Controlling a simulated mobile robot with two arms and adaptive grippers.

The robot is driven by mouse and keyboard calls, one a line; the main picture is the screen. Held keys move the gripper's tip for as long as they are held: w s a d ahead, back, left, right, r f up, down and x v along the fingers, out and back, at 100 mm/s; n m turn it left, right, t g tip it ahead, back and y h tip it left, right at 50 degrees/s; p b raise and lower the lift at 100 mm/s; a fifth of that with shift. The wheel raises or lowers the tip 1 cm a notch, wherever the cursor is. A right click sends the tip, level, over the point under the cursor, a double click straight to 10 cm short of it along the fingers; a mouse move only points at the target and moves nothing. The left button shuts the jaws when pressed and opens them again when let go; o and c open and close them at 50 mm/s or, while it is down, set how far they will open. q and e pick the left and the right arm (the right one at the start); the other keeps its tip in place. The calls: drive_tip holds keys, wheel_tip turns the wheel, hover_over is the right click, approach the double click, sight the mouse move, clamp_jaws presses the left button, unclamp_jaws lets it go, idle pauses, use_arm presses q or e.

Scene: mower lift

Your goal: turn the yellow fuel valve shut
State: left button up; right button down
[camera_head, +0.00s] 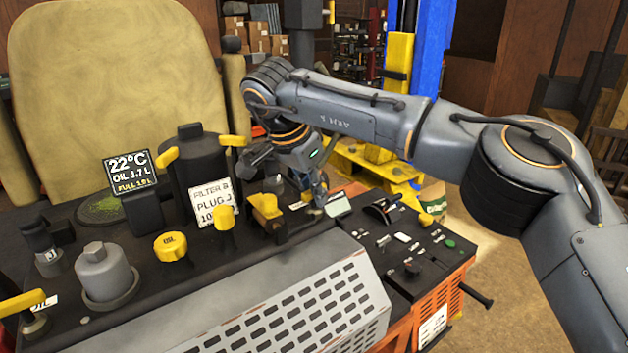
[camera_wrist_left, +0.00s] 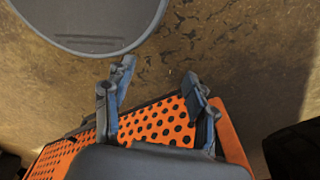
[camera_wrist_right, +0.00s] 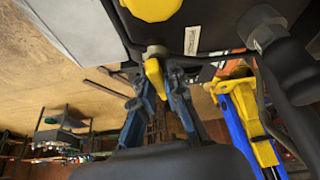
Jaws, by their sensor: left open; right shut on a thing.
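The yellow fuel valve handle (camera_wrist_right: 154,76) is between the two fingers of my right gripper (camera_wrist_right: 158,92) in the right wrist view. The gripper is shut on it, and the handle hangs from a round light fitting on a dark pipe. In the head view my right gripper (camera_head: 318,198) reaches down at the right end of the black engine deck; there its fingers largely hide the valve. My left gripper (camera_wrist_left: 158,78) is open and empty in the left wrist view, above an orange perforated panel (camera_wrist_left: 160,122). It is not in the head view.
Several yellow caps and handles stand on the deck, including an oil cap (camera_head: 172,246) and a yellow lever (camera_head: 266,206) close left of my right gripper. A filter sign (camera_head: 212,204), a display (camera_head: 130,174) and a control panel (camera_head: 405,245) surround them. A tan seat (camera_head: 110,75) stands behind.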

drive_tip(key=shift+r+m+g+h+p, duration=0.1)
drive_tip(key=shift+m+g+h+p, duration=0.2)
drive_tip(key=shift+m+p, duration=0.55)
drive_tip(key=shift+m, duration=0.25)
drive_tip(key=c, duration=1.4)
unclamp_jaws()
drive_tip(key=v, duration=1.2)
drive_tip(key=shift+w, duration=0.1)
